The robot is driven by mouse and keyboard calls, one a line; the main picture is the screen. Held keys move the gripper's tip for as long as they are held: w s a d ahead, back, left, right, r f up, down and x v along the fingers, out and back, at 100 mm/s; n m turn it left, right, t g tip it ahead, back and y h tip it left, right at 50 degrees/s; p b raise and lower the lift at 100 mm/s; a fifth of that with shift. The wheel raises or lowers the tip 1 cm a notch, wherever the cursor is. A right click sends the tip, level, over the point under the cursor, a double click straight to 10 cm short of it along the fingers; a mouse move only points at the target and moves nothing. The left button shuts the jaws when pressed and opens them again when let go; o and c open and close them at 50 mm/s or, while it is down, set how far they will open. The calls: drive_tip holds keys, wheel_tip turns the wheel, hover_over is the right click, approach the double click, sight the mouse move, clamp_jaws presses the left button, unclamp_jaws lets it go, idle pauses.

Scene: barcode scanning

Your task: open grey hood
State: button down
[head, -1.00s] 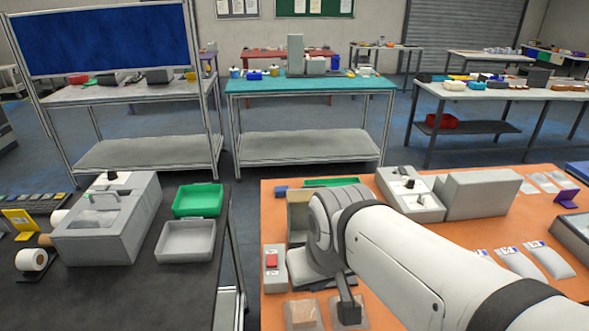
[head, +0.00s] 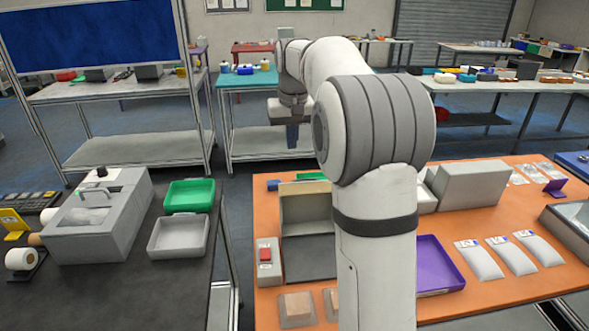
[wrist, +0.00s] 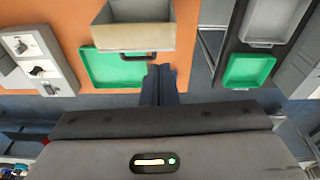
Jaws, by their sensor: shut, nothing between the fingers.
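A grey-beige hood-like box (head: 306,210) stands at the back left of the orange table, its open side facing the head camera over a dark base (head: 308,257). In the wrist view the box (wrist: 133,36) shows a dark handle (wrist: 150,56) on the side nearest my gripper. My gripper (head: 292,142) is raised past the table's far edge, pointing down, fingers shut and empty. The fingers (wrist: 162,72) appear close to the handle in the wrist picture, but I cannot see contact. A grey machine (head: 110,230) with a windowed top is on the left dark table.
A red-button box (head: 267,258) stands left of the dark base. A green tray (wrist: 110,70) lies behind the hood-like box. A purple tray (head: 440,265), a grey box (head: 475,185) and several white pouches (head: 480,260) are to the right. A gap separates the two tables.

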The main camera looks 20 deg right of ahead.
drive_tip(key=w+d+f+m+g, duration=0.1)
drive_tip(key=w+d+f, duration=0.35)
drive_tip(key=w, duration=0.25)
drive_tip(key=w+d+f, duration=0.4)
drive_tip(key=w+f, duration=0.2)
drive_tip(key=w, duration=0.2)
drive_tip(key=s+f, duration=0.3)
drive_tip(key=f, duration=0.5)
drive_tip(key=shift+s+a+f+p, duration=0.3)
drive_tip(key=shift+s+a+p, duration=0.05)
drive_tip(key=shift+p, duration=0.05)
drive_tip(key=shift+s+b, duration=0.1)
drive_tip(key=shift+b, duration=0.4)
